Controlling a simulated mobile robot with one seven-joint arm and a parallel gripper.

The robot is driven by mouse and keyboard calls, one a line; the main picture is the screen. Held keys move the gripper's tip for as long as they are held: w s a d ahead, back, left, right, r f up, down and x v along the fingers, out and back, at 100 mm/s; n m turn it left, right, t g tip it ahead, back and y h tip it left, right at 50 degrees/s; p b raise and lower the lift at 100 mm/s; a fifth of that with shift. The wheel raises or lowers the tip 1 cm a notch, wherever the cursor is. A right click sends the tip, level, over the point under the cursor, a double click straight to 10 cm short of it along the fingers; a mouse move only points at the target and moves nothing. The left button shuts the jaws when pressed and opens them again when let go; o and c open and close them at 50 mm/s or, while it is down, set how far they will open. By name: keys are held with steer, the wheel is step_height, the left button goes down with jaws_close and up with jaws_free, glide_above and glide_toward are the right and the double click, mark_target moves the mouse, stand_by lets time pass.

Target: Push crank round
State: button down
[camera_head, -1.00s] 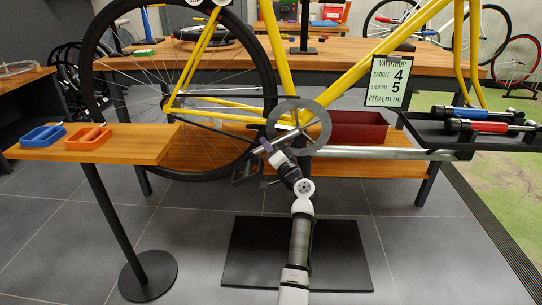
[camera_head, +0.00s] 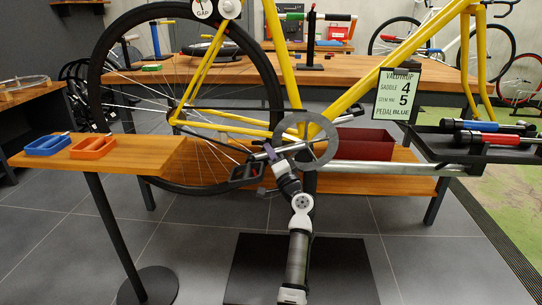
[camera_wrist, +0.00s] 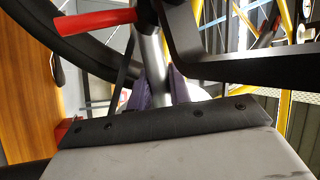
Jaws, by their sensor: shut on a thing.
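The yellow bicycle (camera_head: 288,72) stands across the head view with its chainring (camera_head: 322,153) near the middle. The silver crank (camera_head: 284,149) reaches left and slightly down from the chainring toward a black pedal (camera_head: 245,172). My gripper (camera_head: 266,158) is at the crank's outer part, close to the pedal. In the wrist view its purple fingers (camera_wrist: 156,88) lie on both sides of the silver crank bar (camera_wrist: 151,58), shut on it. The exact contact is partly hidden by the gripper body.
The rear wheel (camera_head: 101,88) is left of the crank. A wooden shelf (camera_head: 150,155) with blue (camera_head: 46,146) and orange trays (camera_head: 93,148) is at left. A dark red bin (camera_head: 375,145) sits behind the chainring. A black tray (camera_head: 440,140) with red and blue tools is at right.

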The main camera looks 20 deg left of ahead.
steer(key=c, duration=1.3)
jaws_free()
